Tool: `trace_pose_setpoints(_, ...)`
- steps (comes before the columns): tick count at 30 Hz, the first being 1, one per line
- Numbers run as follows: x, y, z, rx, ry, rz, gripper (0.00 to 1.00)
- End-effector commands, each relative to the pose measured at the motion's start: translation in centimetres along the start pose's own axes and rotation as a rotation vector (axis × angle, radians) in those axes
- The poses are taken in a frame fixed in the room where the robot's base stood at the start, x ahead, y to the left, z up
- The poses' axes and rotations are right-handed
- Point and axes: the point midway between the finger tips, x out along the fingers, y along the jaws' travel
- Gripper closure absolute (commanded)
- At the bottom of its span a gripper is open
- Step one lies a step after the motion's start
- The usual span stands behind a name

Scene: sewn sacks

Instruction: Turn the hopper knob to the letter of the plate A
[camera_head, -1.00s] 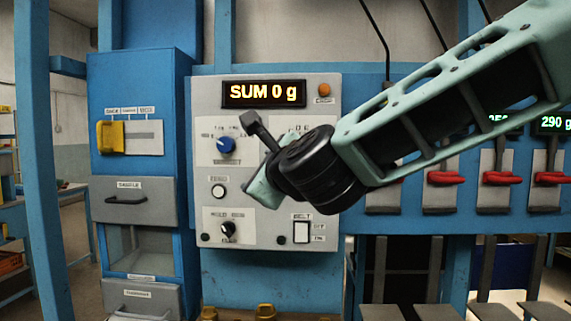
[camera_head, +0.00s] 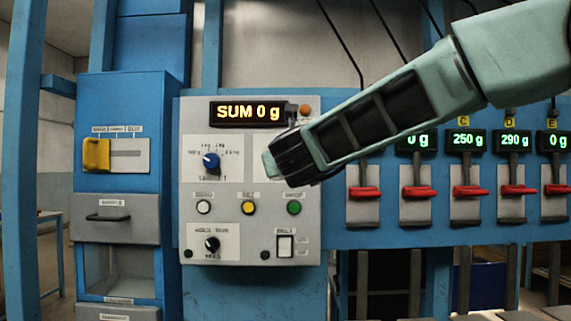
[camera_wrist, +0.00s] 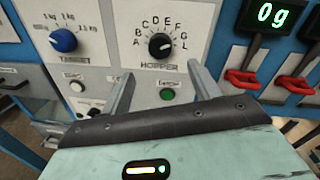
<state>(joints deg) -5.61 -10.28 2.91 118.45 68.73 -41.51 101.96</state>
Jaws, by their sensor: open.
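The hopper knob (camera_wrist: 160,46) is a black round knob on the grey control panel, ringed by letters, in the wrist view. Its pointer setting is too small to read surely. In the head view my arm covers it. My gripper (camera_wrist: 162,84) is open and empty, its two fingers apart, just below the knob and pointing at the panel. It is not seen touching the knob. In the head view my gripper (camera_head: 272,163) is in front of the panel's right half, its fingers mostly hidden. Lettered yellow plates C (camera_head: 463,122), D (camera_head: 508,123) and E (camera_head: 551,124) show; plate A does not.
A blue target knob (camera_head: 211,160) sits left on the panel, below the "SUM 0 g" display (camera_head: 247,113). A yellow button (camera_head: 248,207) and a green button (camera_head: 293,207) lie below. Red levers (camera_head: 417,192) line the right wall. A yellow slider (camera_head: 96,154) is at left.

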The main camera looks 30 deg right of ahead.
Motion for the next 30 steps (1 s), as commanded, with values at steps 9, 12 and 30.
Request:
trace_pose_setpoints(9, 6.5, -0.1, 0.1, -0.003, 0.002, -0.001, 0.38)
trace_pose_setpoints(12, 8.0, -0.1, 0.1, -0.002, 0.002, 0.0, 0.38)
trace_pose_setpoints(30, 9.7, 0.0, 0.0, -0.001, 0.0, 0.001, 0.6)
